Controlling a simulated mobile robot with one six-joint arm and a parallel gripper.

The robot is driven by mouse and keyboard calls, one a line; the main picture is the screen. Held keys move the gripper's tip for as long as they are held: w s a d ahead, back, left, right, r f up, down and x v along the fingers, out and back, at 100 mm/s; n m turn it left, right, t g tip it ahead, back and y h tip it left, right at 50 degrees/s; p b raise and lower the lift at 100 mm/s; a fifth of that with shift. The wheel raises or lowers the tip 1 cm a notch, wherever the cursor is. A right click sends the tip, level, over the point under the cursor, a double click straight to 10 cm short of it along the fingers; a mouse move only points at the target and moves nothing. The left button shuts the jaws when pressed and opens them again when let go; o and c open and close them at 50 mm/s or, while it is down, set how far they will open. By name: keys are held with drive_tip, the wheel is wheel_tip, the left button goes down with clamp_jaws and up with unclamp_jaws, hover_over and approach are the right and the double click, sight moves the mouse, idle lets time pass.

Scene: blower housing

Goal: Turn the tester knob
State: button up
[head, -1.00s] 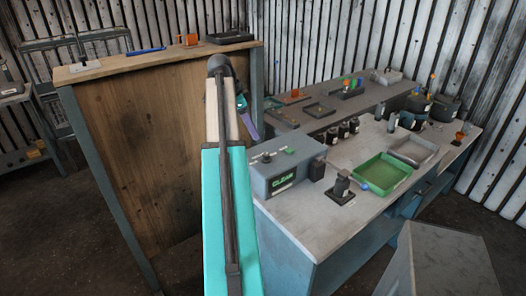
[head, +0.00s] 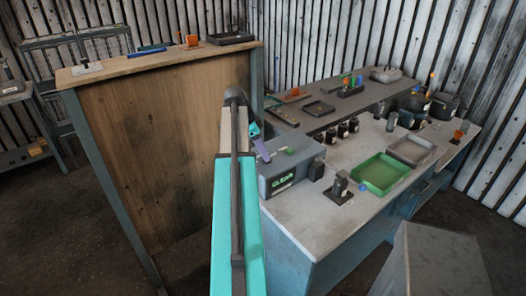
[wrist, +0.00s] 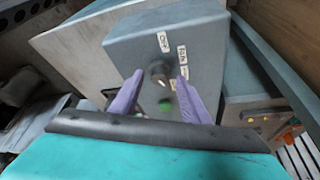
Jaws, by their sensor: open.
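The tester is a grey box (head: 294,168) on the near left corner of the pale workbench, with a green-lit display (head: 283,184) on its front. In the wrist view its face (wrist: 210,50) carries a dark round knob (wrist: 158,71) with a light pointer mark, several small white labels and a green button (wrist: 166,108). My gripper (wrist: 160,76) is open, its purple fingers pointing at this face. The knob appears between the fingertips; I cannot tell whether they touch it. In the head view my gripper (head: 260,145) is at the box's left side, partly hidden by my arm.
A green tray (head: 381,173), a grey tray (head: 411,150), a small dark stand (head: 340,188) and several dark jars (head: 343,130) stand on the workbench (head: 310,225). A tall wooden-panelled bench (head: 160,140) is at the left. A grey block (head: 440,260) stands at the front right.

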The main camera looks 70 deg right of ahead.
drive_tip(key=shift+s+d+f, duration=0.1)
drive_tip(key=shift+s+f, duration=0.1)
drive_tip(key=shift+f, duration=0.3)
drive_tip(key=c, duration=1)
drive_tip(key=shift+a, duration=0.25)
drive_tip(key=shift+c, duration=0.3)
drive_tip(key=shift+o, duration=0.2)
drive_tip(key=shift+d, duration=0.2)
